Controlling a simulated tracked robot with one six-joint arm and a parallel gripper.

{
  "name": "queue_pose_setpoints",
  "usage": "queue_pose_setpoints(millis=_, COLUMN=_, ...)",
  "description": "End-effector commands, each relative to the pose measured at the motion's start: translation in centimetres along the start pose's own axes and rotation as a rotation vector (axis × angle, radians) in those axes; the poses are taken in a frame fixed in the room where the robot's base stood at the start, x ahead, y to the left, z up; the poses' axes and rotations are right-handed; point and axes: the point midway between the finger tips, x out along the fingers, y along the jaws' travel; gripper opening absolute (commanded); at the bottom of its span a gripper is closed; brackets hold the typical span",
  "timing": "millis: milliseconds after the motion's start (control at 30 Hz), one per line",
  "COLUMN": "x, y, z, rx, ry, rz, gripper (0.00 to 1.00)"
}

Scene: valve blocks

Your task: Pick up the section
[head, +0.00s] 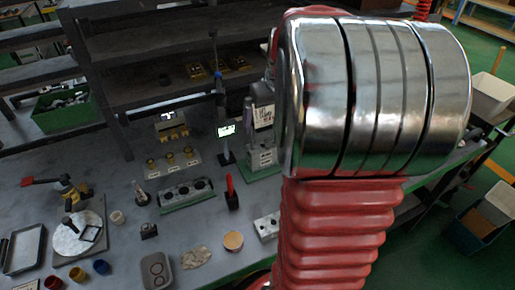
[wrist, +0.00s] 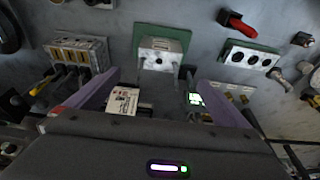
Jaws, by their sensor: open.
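I cannot tell for certain which block is the section. A grey metal block (wrist: 160,44) on a green base lies just beyond and between my fingertips in the wrist view; in the head view it seems to be the block (head: 263,157) beside my arm. My gripper (wrist: 157,80) has two purple fingers spread wide apart, with nothing held between them. In the head view one purple finger shows, and my arm hides the rest. A block with several round holes (wrist: 247,57) on a green plate stands to the right in the wrist view, and also shows in the head view (head: 187,192).
A white-labelled box (wrist: 122,101) and a small lit display (wrist: 195,99) show between the fingers. A slotted block (wrist: 78,52) stands left of them. A red-handled tool (head: 231,190) stands upright on the bench. A dark shelf (head: 180,70) rises behind.

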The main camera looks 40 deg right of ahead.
Motion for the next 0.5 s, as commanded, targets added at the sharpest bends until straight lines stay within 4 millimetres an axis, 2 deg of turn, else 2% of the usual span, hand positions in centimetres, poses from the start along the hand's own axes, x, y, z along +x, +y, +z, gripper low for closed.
queue_pose_setpoints(millis=233, x=1.3, y=0.0, z=0.1, rx=0.0, ry=-0.002, rz=-0.001, gripper=1.0)
queue_pose_setpoints(millis=500, x=5.4, y=0.0, z=0.1, rx=0.001, ry=-0.003, rz=-0.001, gripper=1.0)
